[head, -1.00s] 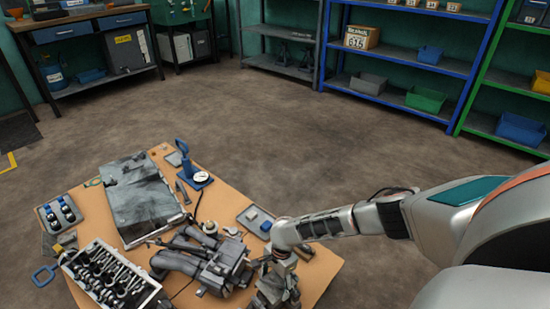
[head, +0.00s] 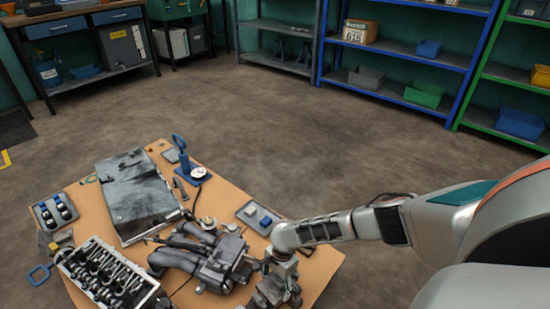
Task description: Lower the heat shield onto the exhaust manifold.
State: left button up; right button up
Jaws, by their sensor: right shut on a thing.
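The exhaust manifold (head: 176,259) is a dark grey set of curved pipes lying on the wooden table. A grey angular piece, seemingly the heat shield (head: 222,268), sits at the manifold's right end. From this angle I cannot tell whether it touches the manifold or is held just above it. My right gripper (head: 268,294) is at the right side of this piece, low over the table, and is shut on it. Its fingertips are partly hidden and small in the head view. My left gripper is not in view.
A cylinder head with valve gear (head: 105,274) lies left of the manifold. A large crinkled grey panel (head: 138,190) lies behind it.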

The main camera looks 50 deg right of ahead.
jog(key=shift+w, duration=0.1)
dwell(0.7)
jog(key=shift+f, duration=0.15)
dwell(0.6)
jog(key=o, duration=1.3)
